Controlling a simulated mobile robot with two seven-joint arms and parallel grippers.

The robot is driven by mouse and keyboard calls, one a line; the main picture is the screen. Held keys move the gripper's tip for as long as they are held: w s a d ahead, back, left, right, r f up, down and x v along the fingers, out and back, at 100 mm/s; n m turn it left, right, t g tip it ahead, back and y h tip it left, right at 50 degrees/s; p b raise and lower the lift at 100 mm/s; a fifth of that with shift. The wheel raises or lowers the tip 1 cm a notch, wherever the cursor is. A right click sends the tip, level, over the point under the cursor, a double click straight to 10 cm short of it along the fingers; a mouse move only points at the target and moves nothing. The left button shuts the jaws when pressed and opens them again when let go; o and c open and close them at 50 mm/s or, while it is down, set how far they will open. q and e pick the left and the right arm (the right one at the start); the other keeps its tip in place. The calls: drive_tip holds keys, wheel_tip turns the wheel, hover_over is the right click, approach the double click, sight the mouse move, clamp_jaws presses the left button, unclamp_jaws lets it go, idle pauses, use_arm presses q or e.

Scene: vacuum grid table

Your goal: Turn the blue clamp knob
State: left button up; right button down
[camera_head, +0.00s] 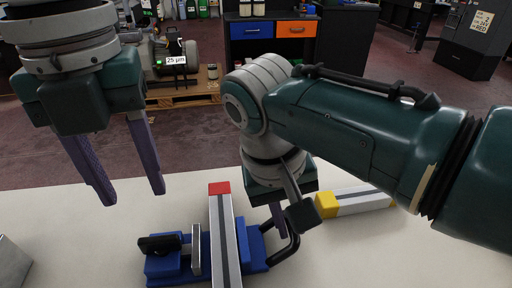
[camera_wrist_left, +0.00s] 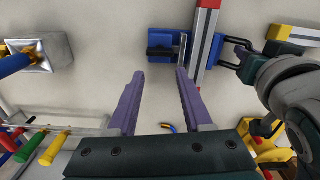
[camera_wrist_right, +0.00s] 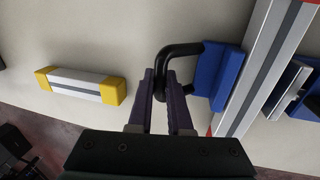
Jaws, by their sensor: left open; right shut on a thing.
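A blue clamp (camera_head: 252,252) lies on the table with a black knob (camera_head: 160,243) on its left part and an upright metal plate beside the knob. A grey bar with a red end (camera_head: 226,235) lies across the clamp. A black looped handle (camera_wrist_right: 186,48) sticks out from the clamp's other side. My right gripper (camera_head: 289,224) is shut on this handle, and its fingers close around the loop in the right wrist view (camera_wrist_right: 160,76). My left gripper (camera_head: 133,196) is open and empty above the table, apart from the clamp; the knob also shows in the left wrist view (camera_wrist_left: 160,51).
A grey bar with yellow ends (camera_wrist_right: 85,83) lies near my right gripper. A metal box (camera_wrist_left: 52,52) stands at the left, with colourful-handled tools (camera_wrist_left: 50,148) below it in the left wrist view. Bare table lies between box and clamp.

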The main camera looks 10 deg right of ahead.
sight(157, 239)
use_arm(q)
drive_tip(key=o, duration=0.4)
drive_tip(key=shift+r+m, duration=0.8)
drive_tip(key=shift+r, duration=0.15)
drive_tip(key=shift+o, duration=0.9)
drive_tip(key=shift+f, duration=0.15)
drive_tip(key=shift+o, duration=0.9)
wheel_tip(157, 239, down, 12)
drive_tip(key=shift+r, duration=0.15)
drive_tip(key=c, duration=1.4)
